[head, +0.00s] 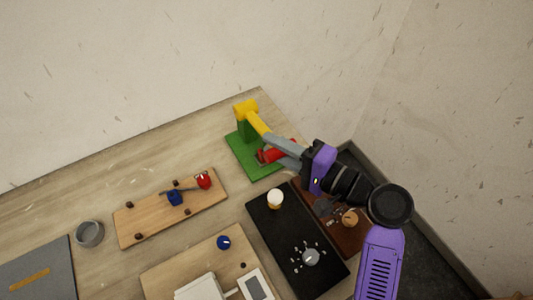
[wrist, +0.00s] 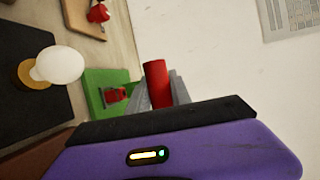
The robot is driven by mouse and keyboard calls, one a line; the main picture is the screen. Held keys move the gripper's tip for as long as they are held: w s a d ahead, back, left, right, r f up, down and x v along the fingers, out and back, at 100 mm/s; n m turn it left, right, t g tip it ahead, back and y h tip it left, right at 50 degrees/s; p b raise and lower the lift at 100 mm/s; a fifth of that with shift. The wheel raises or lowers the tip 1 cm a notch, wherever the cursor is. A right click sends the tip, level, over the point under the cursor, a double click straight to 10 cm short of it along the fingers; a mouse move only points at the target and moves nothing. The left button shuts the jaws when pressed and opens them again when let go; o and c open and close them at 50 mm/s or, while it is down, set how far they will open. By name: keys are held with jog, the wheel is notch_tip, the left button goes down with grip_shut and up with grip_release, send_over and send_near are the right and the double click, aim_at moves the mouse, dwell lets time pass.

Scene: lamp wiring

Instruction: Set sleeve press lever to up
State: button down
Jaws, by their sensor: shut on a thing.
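The sleeve press has a green base (head: 240,153), a green post and a yellow head (head: 246,109). It stands near the table's far right corner. Its red lever grip (head: 274,154) lies between the grey fingers of my gripper (head: 279,153). In the wrist view the red grip (wrist: 157,84) shows as a cylinder between the fingers, and my gripper is shut on it. A small red part (wrist: 116,95) sits on the green base in that view. The fingers partly cover the lever, and its exact angle is hard to tell.
A wooden board (head: 150,220) with red and blue parts lies to the left. A grey cup (head: 89,234) stands farther left. Walls rise behind.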

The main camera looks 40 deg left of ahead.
jog(key=r, duration=0.1)
jog(key=r+p, duration=0.1)
jog(key=r, duration=0.1)
jog(key=shift+w+a+r+p, duration=0.25)
jog(key=shift+a+r+p, duration=0.1)
jog(key=shift+a+r, duration=0.05)
jog(key=shift+w+a+r+p, duration=0.1)
jog(key=shift+a+r+p, duration=0.1)
jog(key=shift+r, duration=0.25)
jog(key=shift+a+r+p, duration=0.15)
jog(key=shift+a+r, duration=0.05)
jog(key=shift+r, duration=0.25)
jog(key=c, duration=1.2)
grip_release()
jog(key=shift+a+f, duration=0.15)
jog(key=shift+o, duration=0.2)
jog(key=shift+f, duration=0.1)
